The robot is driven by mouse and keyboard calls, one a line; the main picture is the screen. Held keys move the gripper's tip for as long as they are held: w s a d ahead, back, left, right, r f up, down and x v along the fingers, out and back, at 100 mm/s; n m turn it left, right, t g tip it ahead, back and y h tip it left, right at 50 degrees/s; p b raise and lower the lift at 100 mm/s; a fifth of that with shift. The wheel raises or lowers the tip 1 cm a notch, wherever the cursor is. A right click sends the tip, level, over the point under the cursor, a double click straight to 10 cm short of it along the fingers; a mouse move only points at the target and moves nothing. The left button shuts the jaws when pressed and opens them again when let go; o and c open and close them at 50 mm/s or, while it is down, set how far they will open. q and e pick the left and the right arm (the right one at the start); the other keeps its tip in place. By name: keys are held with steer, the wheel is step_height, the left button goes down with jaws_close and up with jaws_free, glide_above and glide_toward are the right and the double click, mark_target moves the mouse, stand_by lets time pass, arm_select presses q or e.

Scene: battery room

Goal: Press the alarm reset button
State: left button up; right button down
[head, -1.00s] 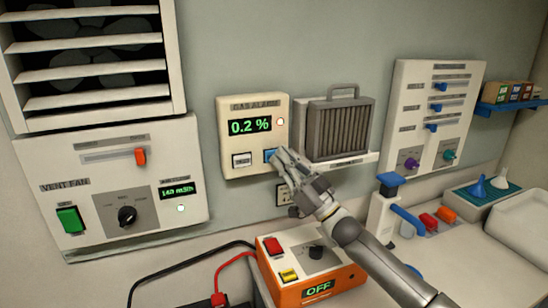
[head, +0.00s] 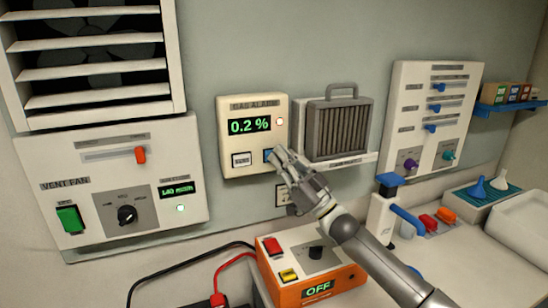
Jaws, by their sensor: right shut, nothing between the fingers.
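The gas alarm box (head: 252,105) hangs on the wall, cream coloured. Its green display (head: 250,126) reads 0.2 %. A small lamp (head: 280,121) sits to the right of the display and looks pale with a reddish rim. Below are a white button (head: 241,159) on the left and a blue button (head: 267,155) on the right; their labels are too small to read. My right gripper (head: 277,159) is shut and empty, its fingertips at the blue button and partly covering it. I cannot tell whether they touch it. My left gripper is not in view.
The vent fan panel (head: 108,165) is on the left. A grey filter (head: 339,128) stands on a shelf just right of the alarm. An orange charger (head: 340,278) reading OFF sits below my right arm. A slider panel (head: 432,75) hangs further right.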

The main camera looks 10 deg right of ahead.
steer(key=shift+w+d+r, duration=0.1)
steer(key=shift+d+r, duration=0.1)
steer(key=shift+r, duration=0.1)
steer(key=shift+f, duration=0.1)
steer(key=s+p, duration=0.1)
steer(key=s, duration=0.1)
steer(key=s+p, duration=0.1)
steer(key=s+d+f+p, duration=0.1)
steer(key=s, duration=0.1)
steer(key=shift+s+d+p, duration=0.1)
steer(key=shift+s+p, duration=0.2)
steer(key=shift+s, duration=0.05)
stand_by(0.7)
stand_by(0.6)
